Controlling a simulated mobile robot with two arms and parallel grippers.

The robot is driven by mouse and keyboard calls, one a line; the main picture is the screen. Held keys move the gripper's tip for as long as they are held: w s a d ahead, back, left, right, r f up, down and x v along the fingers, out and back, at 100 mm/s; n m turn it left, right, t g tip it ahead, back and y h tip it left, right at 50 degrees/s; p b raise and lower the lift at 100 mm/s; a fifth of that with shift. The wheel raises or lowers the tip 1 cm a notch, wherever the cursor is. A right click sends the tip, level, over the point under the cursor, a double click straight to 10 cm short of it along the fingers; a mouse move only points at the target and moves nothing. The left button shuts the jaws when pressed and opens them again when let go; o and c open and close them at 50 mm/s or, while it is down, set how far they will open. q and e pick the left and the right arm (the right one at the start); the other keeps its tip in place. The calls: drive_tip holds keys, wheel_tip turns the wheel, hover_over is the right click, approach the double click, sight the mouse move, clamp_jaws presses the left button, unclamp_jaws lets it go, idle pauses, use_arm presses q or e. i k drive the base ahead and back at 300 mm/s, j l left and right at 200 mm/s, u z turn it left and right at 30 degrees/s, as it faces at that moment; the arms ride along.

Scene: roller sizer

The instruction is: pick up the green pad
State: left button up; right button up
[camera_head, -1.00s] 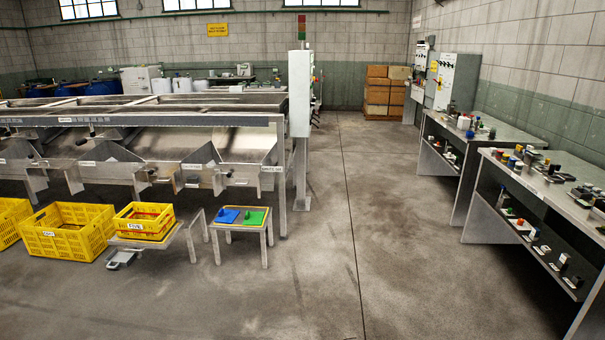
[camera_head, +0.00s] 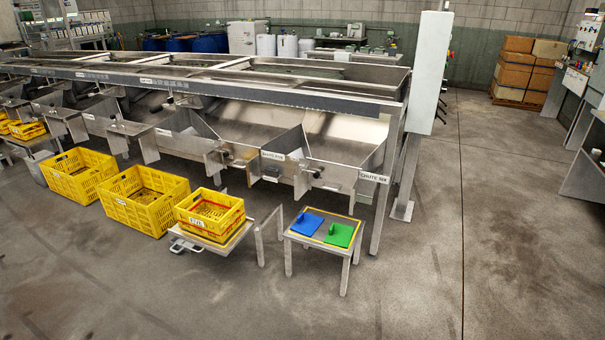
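The green pad (camera_head: 339,235) lies flat on the right half of a small metal stand (camera_head: 318,246) with a yellow-edged top. It has a small upright grip at its left side. A blue pad (camera_head: 306,223) lies beside it on the left half of the same stand. Neither of my grippers shows in the head view.
A yellow crate (camera_head: 209,222) sits on a low metal stand left of the pads. More yellow crates (camera_head: 145,211) stand further left on the floor. The sizer's chutes (camera_head: 340,176) and a leg stand behind the pads. The floor (camera_head: 420,290) in front and right is clear.

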sight(339, 236)
drive_tip(key=i+j, duration=0.15)
drive_tip(key=i, duration=0.4)
drive_tip(key=i+j+z, duration=0.15)
drive_tip(key=i, duration=0.4)
